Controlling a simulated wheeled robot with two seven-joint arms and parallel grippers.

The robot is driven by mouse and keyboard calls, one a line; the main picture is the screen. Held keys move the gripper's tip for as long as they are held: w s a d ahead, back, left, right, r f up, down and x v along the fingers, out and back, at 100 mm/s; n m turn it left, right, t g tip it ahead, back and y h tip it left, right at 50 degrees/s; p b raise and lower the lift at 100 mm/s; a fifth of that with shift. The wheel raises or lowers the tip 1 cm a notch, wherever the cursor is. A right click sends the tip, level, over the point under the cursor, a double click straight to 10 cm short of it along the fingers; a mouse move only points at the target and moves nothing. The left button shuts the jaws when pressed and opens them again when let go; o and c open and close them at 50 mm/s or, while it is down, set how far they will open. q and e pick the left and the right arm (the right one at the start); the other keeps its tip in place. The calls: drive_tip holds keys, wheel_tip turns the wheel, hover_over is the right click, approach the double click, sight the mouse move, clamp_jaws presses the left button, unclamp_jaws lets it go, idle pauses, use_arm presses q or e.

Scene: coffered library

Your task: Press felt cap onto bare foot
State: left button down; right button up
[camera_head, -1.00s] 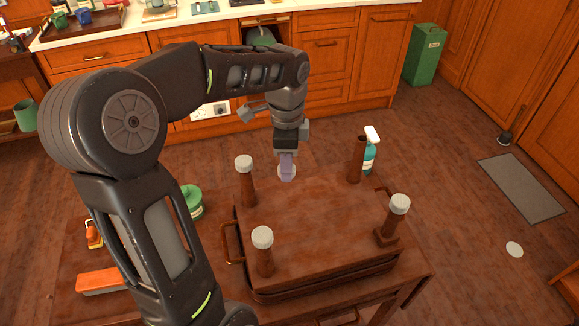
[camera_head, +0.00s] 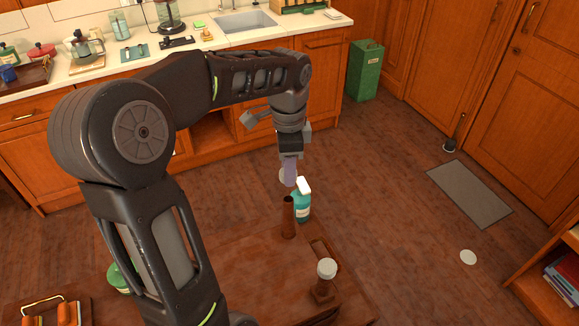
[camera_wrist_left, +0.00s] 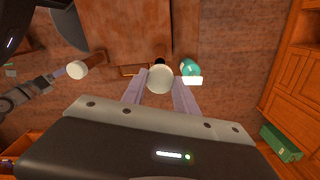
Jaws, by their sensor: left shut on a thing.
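My left gripper (camera_head: 290,172) is shut on a pale round felt cap (camera_head: 284,176). In the left wrist view the cap (camera_wrist_left: 160,79) sits between its two lilac fingertips. The bare foot (camera_head: 288,217) is a brown upright leg without a cap, just below the gripper in the head view. In the wrist view the cap hides most of this foot (camera_wrist_left: 159,62); I see a gap below the cap in the head view, but cannot judge the depth. Another foot (camera_head: 323,289) nearer me wears a whitish cap (camera_head: 327,268).
A teal spray bottle (camera_head: 302,207) with a white head stands close behind the bare foot. A green tub (camera_head: 121,278) is partly behind my left arm. A pale disc (camera_head: 468,257) lies on the floor at right.

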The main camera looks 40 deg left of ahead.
use_arm(q)
drive_tip(key=b, duration=0.4)
hover_over(289, 199)
drive_tip(key=shift+a+f, duration=0.1)
drive_tip(key=shift+f, duration=2.8)
drive_tip(key=shift+f+b, duration=1.1)
drive_tip(key=shift+f, duration=0.55)
drive_tip(key=c, duration=0.9)
unclamp_jaws()
drive_tip(key=shift+o, duration=0.2)
wheel_tip(289, 199, up, 8)
drive_tip(key=shift+f+b, duration=0.1)
drive_tip(key=shift+b, duration=0.3)
